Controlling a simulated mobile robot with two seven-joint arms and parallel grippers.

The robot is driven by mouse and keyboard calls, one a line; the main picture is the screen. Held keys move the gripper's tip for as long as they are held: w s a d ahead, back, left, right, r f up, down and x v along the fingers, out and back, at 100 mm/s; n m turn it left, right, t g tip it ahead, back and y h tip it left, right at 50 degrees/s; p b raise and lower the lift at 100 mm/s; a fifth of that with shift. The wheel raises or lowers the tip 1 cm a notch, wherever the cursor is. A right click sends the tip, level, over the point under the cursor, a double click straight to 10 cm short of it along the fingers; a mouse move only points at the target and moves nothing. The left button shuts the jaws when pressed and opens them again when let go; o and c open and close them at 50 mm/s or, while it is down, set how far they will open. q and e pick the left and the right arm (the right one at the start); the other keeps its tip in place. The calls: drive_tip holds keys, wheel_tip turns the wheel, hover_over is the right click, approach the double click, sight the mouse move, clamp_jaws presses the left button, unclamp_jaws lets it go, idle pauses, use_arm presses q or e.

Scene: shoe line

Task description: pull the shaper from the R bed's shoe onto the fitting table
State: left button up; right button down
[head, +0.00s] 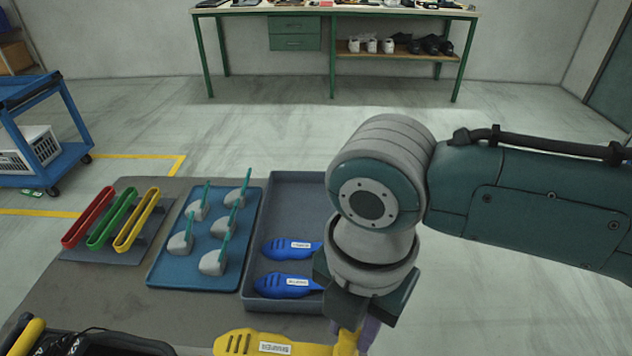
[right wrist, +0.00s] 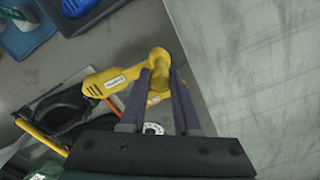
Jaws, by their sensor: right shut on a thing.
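The yellow shaper (head: 240,344) has a white label and slots in its broad end. It shows at the bottom edge of the head view, partly cut off. My right gripper (head: 357,338) is shut on its right end. In the right wrist view, the shaper (right wrist: 105,82) runs leftward from my right gripper (right wrist: 161,74), its slotted end lying outside any shoe. A black shoe (head: 100,346) is at the bottom left of the head view; the right wrist view shows it too (right wrist: 62,110). Whether the shaper touches the grey table (head: 110,290) I cannot tell. My left gripper is not in view.
A grey tray (head: 290,179) holds blue shapers (head: 285,285). Left of it are a blue tray (head: 165,276) with several grey pieces with green stems and a rack of red, green and yellow loops (head: 125,222). A workbench (head: 330,10) stands far back, a blue cart (head: 65,165) at left.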

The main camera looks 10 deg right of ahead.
drive_tip(key=shift+s+f+n, duration=0.1)
drive_tip(key=shift+f+n, duration=0.2)
drive_tip(key=shift+f, duration=0.2)
wheel_tip(320, 180, down, 9)
drive_tip(key=b, duration=1)
drive_tip(key=shift+f, duration=0.1)
drive_tip(key=c, duration=0.6)
unclamp_jaws()
drive_tip(key=shift+o, duration=0.2)
